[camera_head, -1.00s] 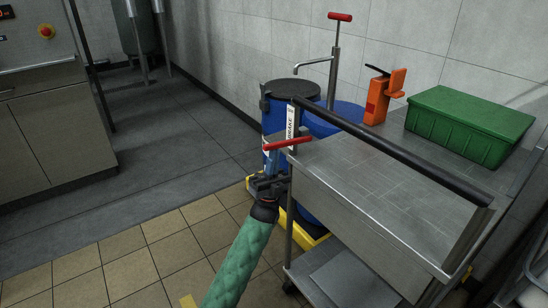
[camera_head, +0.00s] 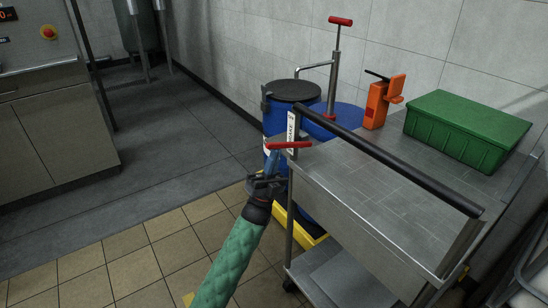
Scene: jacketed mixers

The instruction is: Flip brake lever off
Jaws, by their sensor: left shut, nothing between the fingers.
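The brake lever is a red bar (camera_head: 289,145) at the near left corner of the metal cart (camera_head: 370,190), sticking out to the left below the "BRAKE" label plate (camera_head: 291,130). My left gripper (camera_head: 272,168) is shut and empty, with its fingers pointing up just under the outer end of the red lever. Whether the fingertips touch the lever I cannot tell. My left arm, in a green sleeve, comes up from the bottom. My right gripper is not in view.
The cart has a black push handle (camera_head: 385,158). A green crate (camera_head: 466,130) and an orange dispenser (camera_head: 378,102) stand on it. Blue drums (camera_head: 290,115) with a red-handled pump (camera_head: 338,60) stand behind on a yellow base (camera_head: 300,225). The floor to the left is clear.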

